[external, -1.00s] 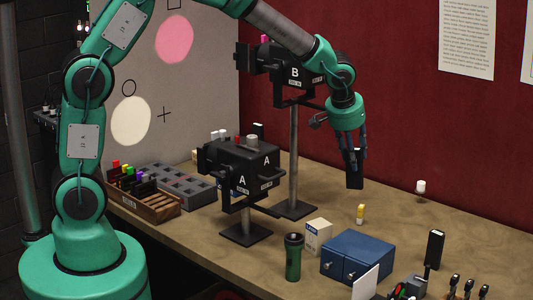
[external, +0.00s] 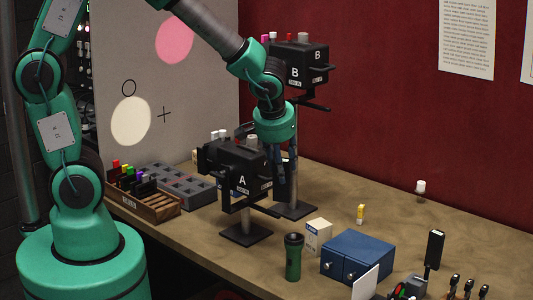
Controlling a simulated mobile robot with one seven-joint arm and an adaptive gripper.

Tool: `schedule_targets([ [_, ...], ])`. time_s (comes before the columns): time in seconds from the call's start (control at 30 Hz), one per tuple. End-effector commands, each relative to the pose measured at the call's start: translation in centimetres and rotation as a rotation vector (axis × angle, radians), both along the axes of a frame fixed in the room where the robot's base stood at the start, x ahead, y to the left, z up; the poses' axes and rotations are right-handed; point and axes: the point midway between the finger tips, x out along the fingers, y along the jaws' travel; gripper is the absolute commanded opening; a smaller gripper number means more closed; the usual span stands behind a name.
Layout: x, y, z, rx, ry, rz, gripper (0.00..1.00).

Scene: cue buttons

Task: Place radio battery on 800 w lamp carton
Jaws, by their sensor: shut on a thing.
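My gripper (external: 284,162) points down between the two lamps, right behind lamp A. It is shut on a dark, upright block, the radio battery (external: 289,188), held above the table. Lamp A and the stand crowd this spot, so the battery's outline is partly hard to make out. A small cream carton (external: 318,238) with a blue mark stands on the table, right of lamp A's base and below and right of my gripper. Its print is too small to read.
Lamp A (external: 238,178) and taller lamp B (external: 297,64) stand close to my arm. A blue box (external: 357,255) and green flashlight (external: 293,258) flank the carton. Another black upright block (external: 435,248) stands at right. A wooden rack (external: 148,205) is at left.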

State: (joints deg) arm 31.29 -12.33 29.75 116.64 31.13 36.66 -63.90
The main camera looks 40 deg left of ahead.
Motion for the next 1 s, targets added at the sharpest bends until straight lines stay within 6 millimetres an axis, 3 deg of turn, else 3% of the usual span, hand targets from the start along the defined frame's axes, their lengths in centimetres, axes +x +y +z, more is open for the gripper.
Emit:
schedule_targets([
  [0.33, -3.2, 1.8, -0.6, 0.015, 0.001, 0.013, 0.07],
  [0.6, -3.1, 1.8, -4.4, 0.016, 0.003, 0.013, 0.07],
  [1.0, -3.0, 1.7, -5.4, 0.013, -0.001, 0.013, 0.07],
])
